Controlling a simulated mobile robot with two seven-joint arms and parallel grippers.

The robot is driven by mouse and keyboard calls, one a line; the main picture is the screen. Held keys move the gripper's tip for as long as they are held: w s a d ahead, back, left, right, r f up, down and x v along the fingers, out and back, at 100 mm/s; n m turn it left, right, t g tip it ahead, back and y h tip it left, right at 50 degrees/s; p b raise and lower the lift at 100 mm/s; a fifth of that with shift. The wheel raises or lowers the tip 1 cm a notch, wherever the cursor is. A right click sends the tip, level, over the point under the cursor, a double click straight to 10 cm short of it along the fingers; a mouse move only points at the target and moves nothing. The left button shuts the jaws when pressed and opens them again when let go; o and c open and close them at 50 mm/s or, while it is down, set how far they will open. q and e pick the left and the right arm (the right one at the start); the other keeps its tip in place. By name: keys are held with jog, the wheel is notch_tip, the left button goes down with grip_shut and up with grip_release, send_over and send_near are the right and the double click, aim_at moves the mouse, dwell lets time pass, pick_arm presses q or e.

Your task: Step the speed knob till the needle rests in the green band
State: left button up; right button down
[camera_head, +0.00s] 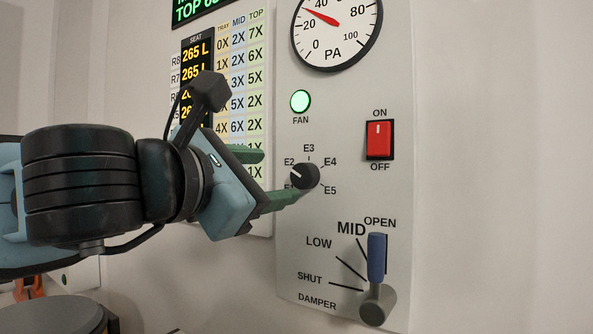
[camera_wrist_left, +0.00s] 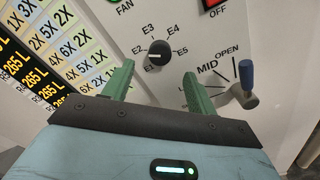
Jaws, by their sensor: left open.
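The speed knob (camera_head: 305,176) is round and black with a white pointer line. It sits on the light grey panel (camera_head: 347,90) among marks E1 to E5, and its line points towards E2. It also shows in the left wrist view (camera_wrist_left: 159,52). The PA gauge (camera_head: 345,50) is cut off at the top; its red needle (camera_head: 319,17) lies between 20 and 40. No green band shows on the visible part. My left gripper (camera_head: 283,174) is open and empty, its green fingers spread in front of the knob, partly covering E1. My right gripper is not in view.
A lit green FAN lamp (camera_head: 300,101) and a red ON/OFF switch (camera_head: 379,140) sit above the knob. Below right, the blue-handled damper lever (camera_head: 377,258) stands up near OPEN. A chart (camera_head: 240,60) with a lit SEAT display (camera_head: 196,62) is to the left.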

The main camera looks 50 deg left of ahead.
aim_at(302, 175)
pick_arm(q)
jog(key=p+x, duration=0.3)
jog(key=x, duration=0.1)
jog(key=shift+w+r, duration=0.15)
jog(key=shift+w, duration=0.05)
jog(key=shift+x, duration=0.95)
jog(key=shift+w+a+f, duration=0.15)
jog(key=shift+w+f, duration=0.05)
jog(key=shift+w, duration=0.2)
jog(key=c, duration=1)
